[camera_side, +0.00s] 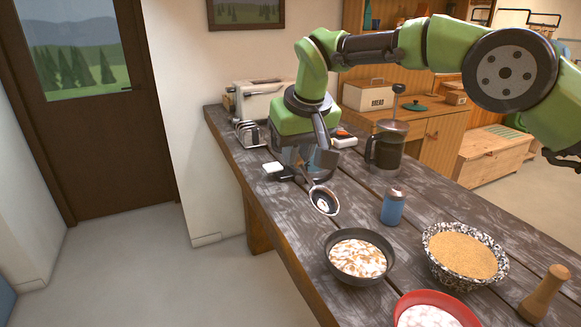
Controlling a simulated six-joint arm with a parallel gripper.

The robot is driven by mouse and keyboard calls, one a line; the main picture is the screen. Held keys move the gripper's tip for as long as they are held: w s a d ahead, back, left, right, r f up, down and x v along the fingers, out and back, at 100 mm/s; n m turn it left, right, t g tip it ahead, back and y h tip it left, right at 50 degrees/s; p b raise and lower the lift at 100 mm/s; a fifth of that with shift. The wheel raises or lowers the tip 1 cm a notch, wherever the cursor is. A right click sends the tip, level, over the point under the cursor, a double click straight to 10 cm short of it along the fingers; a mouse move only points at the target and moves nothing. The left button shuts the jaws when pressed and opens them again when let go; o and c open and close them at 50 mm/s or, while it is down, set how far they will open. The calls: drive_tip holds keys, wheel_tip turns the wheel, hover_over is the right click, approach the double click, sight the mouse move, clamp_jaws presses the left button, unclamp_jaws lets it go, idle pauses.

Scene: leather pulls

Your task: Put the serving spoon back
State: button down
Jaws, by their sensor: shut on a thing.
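The serving spoon (323,201) is metal. Its round bowl hangs at the lower right of my gripper, over the table, with a pale spot inside it. Its handle runs up and left into my gripper (299,157), which is shut on it. The fingertips are small and partly hidden, so the exact grip point is unclear. A grey-blue object (325,164) shows behind the handle, mostly covered by my gripper; I cannot tell what it is.
The dark wooden table (290,232) holds a coffee press (386,148), a blue shaker (392,207), a dark bowl (358,258), a speckled bowl (462,256), a red bowl (436,306), a wooden mill (544,293) and a toast rack (250,134). The front-left edge is clear.

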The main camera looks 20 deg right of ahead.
drive_tip(key=s+d+g, duration=0.1)
drive_tip(key=d, duration=2.2)
drive_tip(key=s+d+g, duration=0.1)
drive_tip(key=s+d, duration=0.4)
drive_tip(key=d, duration=0.3)
drive_tip(key=s+d+g, duration=0.1)
drive_tip(key=s+d, duration=0.4)
drive_tip(key=d, duration=0.3)
drive_tip(key=shift+d+f, duration=0.15)
drive_tip(key=shift+f, duration=3.25)
drive_tip(key=shift+d+f, duration=0.2)
drive_tip(key=shift+f, duration=3.25)
drive_tip(key=shift+d+f, duration=0.15)
drive_tip(key=shift+f, duration=3.25)
drive_tip(key=c, duration=1)
unclamp_jaws()
